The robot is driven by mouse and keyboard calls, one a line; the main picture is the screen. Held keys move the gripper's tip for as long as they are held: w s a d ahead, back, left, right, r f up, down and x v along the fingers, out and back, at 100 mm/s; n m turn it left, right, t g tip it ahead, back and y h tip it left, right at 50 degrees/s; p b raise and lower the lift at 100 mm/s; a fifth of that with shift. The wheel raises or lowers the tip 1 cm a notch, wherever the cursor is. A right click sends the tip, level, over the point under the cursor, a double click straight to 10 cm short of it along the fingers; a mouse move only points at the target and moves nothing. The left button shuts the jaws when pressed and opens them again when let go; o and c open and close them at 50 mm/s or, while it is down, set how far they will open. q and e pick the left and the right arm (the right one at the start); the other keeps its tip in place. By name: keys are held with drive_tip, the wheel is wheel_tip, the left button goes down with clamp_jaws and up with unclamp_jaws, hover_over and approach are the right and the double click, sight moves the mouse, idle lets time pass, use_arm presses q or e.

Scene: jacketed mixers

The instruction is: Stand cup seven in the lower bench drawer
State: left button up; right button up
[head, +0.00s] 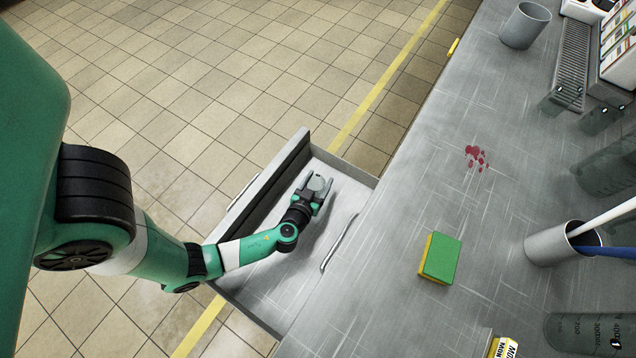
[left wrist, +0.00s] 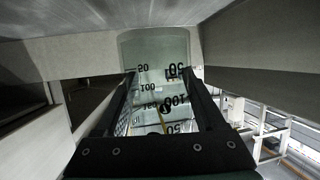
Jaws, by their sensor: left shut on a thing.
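My left gripper (head: 318,194) is shut on a clear glass cup (head: 318,183) inside the outline of an open drawer (head: 346,196). In the left wrist view the cup (left wrist: 155,55) is between the fingers and shows black graduation marks. No number seven can be made out on it. I cannot tell whether its base touches the drawer floor. The drawer is pulled out from the bench, below a closed front with a handle (head: 340,243). My right gripper is not in view.
On the bench top are a green and yellow sponge (head: 440,258), red spots (head: 476,157), a grey cup (head: 525,27), a grey holder with rods (head: 553,245) and glass beakers (head: 585,332) at right. The drawer floor around the gripper looks clear.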

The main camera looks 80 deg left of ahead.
sight(318, 187)
use_arm(q)
drive_tip(key=shift+s+d+f+b, duration=0.15)
drive_tip(key=shift+f+b, duration=0.35)
drive_tip(key=shift+f, duration=0.45)
drive_tip(key=shift+s+d+f+b, duration=0.1)
drive_tip(key=shift+f+b, duration=0.4)
drive_tip(key=shift+f, duration=0.4)
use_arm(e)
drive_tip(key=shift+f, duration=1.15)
use_arm(q)
drive_tip(key=shift+w, duration=0.1)
